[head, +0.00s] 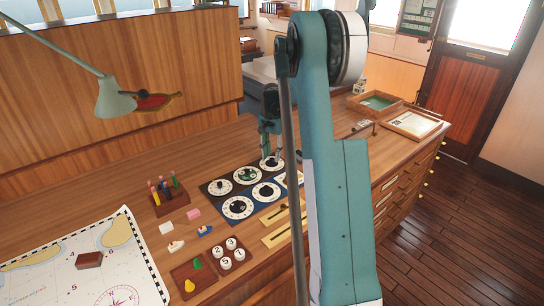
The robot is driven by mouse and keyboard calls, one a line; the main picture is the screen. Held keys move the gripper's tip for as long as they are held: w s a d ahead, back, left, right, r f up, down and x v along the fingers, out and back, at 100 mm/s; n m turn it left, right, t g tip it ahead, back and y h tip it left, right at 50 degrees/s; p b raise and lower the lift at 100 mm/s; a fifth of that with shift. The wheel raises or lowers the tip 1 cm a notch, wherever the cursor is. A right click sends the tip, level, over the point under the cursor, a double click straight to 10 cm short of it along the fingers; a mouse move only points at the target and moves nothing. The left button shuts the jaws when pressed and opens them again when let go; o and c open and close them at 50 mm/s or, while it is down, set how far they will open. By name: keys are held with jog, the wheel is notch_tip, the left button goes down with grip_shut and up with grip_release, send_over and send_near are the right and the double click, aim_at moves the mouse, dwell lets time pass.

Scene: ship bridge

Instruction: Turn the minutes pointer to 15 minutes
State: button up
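A dark panel (242,189) with several round dials lies on the wooden desk. Its dials include a white one at the back left (219,187), a green-centred one at the back middle (247,174), a white one at the back right (275,166), and two white ones in front, left (237,207) and right (266,192). Their markings are too small to tell which carries the minutes pointer. My gripper (270,156) points down at the back right dial and covers part of it. I cannot tell whether its fingers are open, or touch the pointer.
A pen rack (169,192), small coloured blocks, a numbered-disc tray (226,256) and a chart (100,258) lie to the left. A lamp (114,98) hangs over the desk's back. Two trays (411,123) stand at the far right. My arm hides the desk right of the panel.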

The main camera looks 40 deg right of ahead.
aim_at(271, 159)
notch_tip(271, 159, up, 11)
jog(key=shift+r, duration=0.15)
dwell(0.4)
jog(key=shift+a, duration=0.1)
dwell(0.5)
jog(key=s+a+r+n+t, duration=0.15)
jog(key=s+a+r, duration=0.3)
jog(key=a, duration=0.45)
jog(key=s+a+r+n+t+h, duration=0.1)
jog(key=s+a+r+n, duration=0.3)
jog(key=a, duration=0.5)
jog(key=s+a+r+n+t, duration=0.1)
jog(key=s+a+r, duration=0.2)
jog(key=s+a, duration=0.45)
jog(key=s+a+f+n+t, duration=0.2)
jog(key=s+a+f+n, duration=0.1)
jog(key=s+a, duration=0.6)
jog(key=s+a+f+n+t+y+b, duration=0.1)
jog(key=s+a+f+n, duration=0.3)
jog(key=s+a, duration=0.6)
jog(key=s, duration=0.2)
jog(key=shift+s+a+f+n+t, duration=0.2)
jog(key=shift+s+a+n+t, duration=0.05)
jog(key=shift+s+n+t, duration=0.15)
